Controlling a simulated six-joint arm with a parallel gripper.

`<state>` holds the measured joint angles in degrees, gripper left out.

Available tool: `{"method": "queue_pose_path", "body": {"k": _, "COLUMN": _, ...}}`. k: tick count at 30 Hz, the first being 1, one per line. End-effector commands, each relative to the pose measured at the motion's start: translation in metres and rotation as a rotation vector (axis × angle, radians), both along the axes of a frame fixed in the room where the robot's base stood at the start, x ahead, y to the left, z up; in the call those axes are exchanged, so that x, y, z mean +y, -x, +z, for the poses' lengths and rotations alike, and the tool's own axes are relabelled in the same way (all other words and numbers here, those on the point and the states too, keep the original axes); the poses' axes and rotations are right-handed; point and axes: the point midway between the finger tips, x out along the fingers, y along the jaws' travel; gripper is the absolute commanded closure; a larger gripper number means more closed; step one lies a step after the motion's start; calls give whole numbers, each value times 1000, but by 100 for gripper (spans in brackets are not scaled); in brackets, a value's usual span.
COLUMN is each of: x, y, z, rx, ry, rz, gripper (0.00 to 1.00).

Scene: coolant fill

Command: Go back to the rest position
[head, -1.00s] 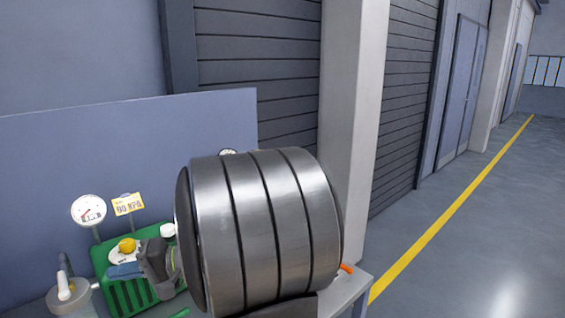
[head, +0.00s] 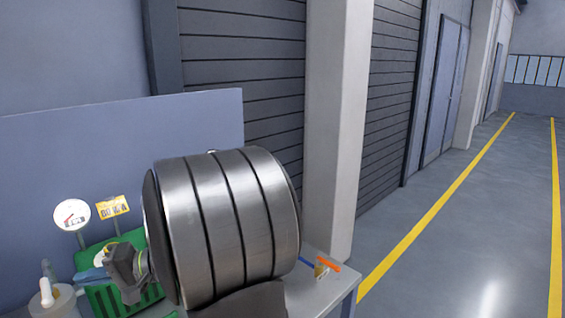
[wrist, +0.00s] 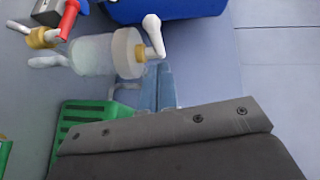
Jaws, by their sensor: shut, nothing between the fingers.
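My gripper shows in the wrist view (wrist: 165,78) as two blue-grey fingers close together beyond a dark grey bracket. They are shut with nothing between them. The green unit also shows beside the fingers in the wrist view (wrist: 78,122). A large part of the bench is hidden behind my own arm.
A round gauge (head: 72,214) and a yellow sign (head: 113,207) stand behind the green unit. A translucent jar (wrist: 92,53) and a blue container (wrist: 165,9) are near the fingers in the wrist view. An orange item (head: 329,264) lies on the bench's right end. Open floor lies beyond.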

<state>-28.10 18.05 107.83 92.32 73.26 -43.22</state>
Motion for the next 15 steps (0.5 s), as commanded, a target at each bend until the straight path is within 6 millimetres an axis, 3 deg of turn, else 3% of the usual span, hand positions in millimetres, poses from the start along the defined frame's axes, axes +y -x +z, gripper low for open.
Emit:
{"method": "queue_pose_path", "body": {"k": 8, "x": 32, "y": 30, "z": -9, "rx": 2, "ry": 1, "rz": 9, "gripper": 100}}
{"method": "queue_pose_path", "body": {"k": 12, "x": 30, "y": 6, "z": -9, "rx": 0, "ry": 0, "rz": 16, "gripper": 100}}
{"method": "queue_pose_path", "body": {"k": 15, "x": 31, "y": 1, "z": -9, "rx": 0, "ry": -1, "rz": 83, "gripper": 100}}
